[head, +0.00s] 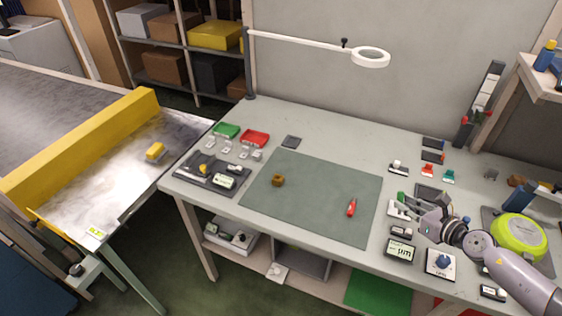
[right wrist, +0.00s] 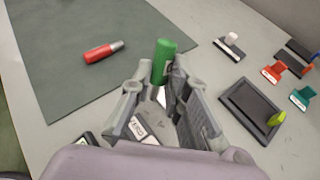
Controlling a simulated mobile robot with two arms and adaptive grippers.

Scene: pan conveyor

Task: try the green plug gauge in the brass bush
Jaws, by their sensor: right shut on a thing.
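The brass bush (head: 278,180) sits on the green-grey mat, left of its middle, in the head view. The green plug gauge (head: 401,196) is at the right of the mat; its green handle (right wrist: 163,60) stands up between my fingers in the right wrist view. My right gripper (head: 409,206) is shut on it; the fingers (right wrist: 158,92) hide part of its lower end. A red plug gauge (head: 351,207) lies on the mat and also shows in the right wrist view (right wrist: 101,52). My left gripper is not in view.
The mat (head: 320,185) is clear between the bush and the red gauge. Stamps (head: 428,170), a black ink pad (right wrist: 250,108) and a yellow-green round object (head: 521,238) lie at the right. A lamp (head: 370,57) overhangs the back. A dark tray (head: 190,178) lies at the left.

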